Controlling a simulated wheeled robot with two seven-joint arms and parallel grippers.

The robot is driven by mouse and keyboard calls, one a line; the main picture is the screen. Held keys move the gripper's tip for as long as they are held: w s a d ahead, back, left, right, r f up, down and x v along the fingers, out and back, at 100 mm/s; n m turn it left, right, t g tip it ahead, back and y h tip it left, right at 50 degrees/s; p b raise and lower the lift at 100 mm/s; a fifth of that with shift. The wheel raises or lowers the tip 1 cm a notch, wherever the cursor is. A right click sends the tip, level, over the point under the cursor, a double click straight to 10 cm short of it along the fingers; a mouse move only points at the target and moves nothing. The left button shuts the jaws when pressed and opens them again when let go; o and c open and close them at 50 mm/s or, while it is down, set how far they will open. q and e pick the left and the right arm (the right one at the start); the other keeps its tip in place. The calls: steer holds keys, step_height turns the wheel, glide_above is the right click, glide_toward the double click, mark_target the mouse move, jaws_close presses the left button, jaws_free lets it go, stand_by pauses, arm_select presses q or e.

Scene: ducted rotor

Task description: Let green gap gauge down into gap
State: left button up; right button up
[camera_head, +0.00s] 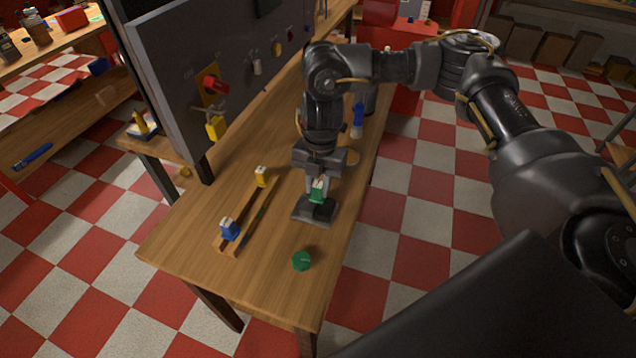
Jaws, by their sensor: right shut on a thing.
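The green gap gauge (317,192) is a small green block with a pale top, near the right edge of the wooden bench. My right gripper (318,180) points down and is shut on its upper part. The gauge is right over a dark flat block (314,211) on the bench; I cannot tell whether it touches the block, and no gap can be made out there. A wooden rack (247,215) to the left carries a blue gauge (229,231) at its near end and a yellow gauge (261,176) at its far end. My left gripper is out of view.
A green round knob-like piece (302,260) lies on the bench (190,235) near its front. A grey upright panel (170,75) with a red knob (213,83) and a yellow padlock (215,127) stands at the left. A blue-handled item (358,115) stands behind my right gripper.

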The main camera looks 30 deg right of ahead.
steer(key=shift+p, duration=0.3)
steer(key=shift+f+b, duration=0.65)
steer(key=shift+f, duration=0.7)
stand_by(1.1)
stand_by(0.5)
steer(key=o, duration=1.1)
steer(key=shift+c, duration=0.2)
steer(key=shift+r, duration=0.1)
steer(key=r, duration=0.7)
steer(key=w+d+r, duration=0.1)
steer(key=r, duration=0.2)
steer(key=shift+r+b, duration=0.3)
steer(key=shift+b, duration=0.05)
